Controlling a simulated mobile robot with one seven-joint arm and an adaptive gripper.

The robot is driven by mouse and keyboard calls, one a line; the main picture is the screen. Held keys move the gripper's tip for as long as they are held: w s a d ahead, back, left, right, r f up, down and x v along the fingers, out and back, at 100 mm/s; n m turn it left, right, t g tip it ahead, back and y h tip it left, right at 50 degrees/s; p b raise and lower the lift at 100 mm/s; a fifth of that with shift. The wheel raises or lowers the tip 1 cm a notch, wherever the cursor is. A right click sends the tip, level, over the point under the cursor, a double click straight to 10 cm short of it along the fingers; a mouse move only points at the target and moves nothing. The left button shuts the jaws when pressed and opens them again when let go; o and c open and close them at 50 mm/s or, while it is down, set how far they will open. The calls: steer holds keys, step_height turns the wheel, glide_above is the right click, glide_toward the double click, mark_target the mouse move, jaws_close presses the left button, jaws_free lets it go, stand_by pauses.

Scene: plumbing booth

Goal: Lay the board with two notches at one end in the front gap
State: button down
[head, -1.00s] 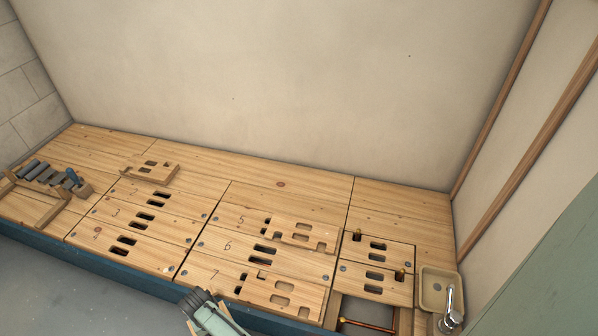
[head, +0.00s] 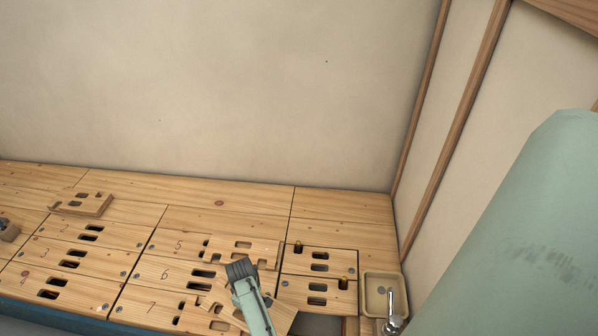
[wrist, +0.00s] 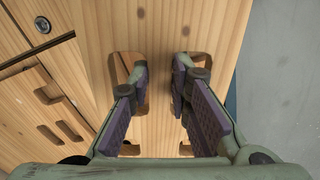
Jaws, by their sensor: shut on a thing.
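My gripper (head: 241,270) is shut on a loose wooden board (head: 282,314) near the front right of the platform. In the wrist view, the fingers (wrist: 160,78) reach into two cutouts and grip the wood strip between them; more holes show below on the board (wrist: 158,30). The board is turned at an angle to the panel rows. Its ends are partly hidden or out of frame, so I cannot tell its notches. The front gap (head: 322,325) is just right of the board, dark and mostly cut off by the picture's lower edge.
Another loose board (head: 228,244) lies on panel 5, and one (head: 82,203) at the back left. Slotted panels with brass stubs (head: 343,284) lie behind the gap. A beige basin (head: 372,274) with a chrome tap (head: 393,302) stands at the right.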

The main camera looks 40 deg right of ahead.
mark_target(281, 309)
steer(key=shift+n, duration=0.7)
steer(key=s+d, duration=0.6)
steer(key=d, duration=0.1)
steer(key=shift+s+f, duration=0.2)
steer(key=s+d+f+n, duration=0.1)
steer(key=s+d, duration=0.2)
steer(key=s, duration=0.3)
steer(key=s+d+n, duration=0.1)
steer(key=s+d, duration=0.2)
steer(key=s, duration=0.2)
steer(key=f+b, duration=0.6)
steer(key=b, duration=0.1)
steer(key=shift+s+d, duration=0.1)
steer(key=shift+s, duration=0.2)
steer(key=shift+r+p, duration=0.1)
steer(key=shift+p, duration=0.7)
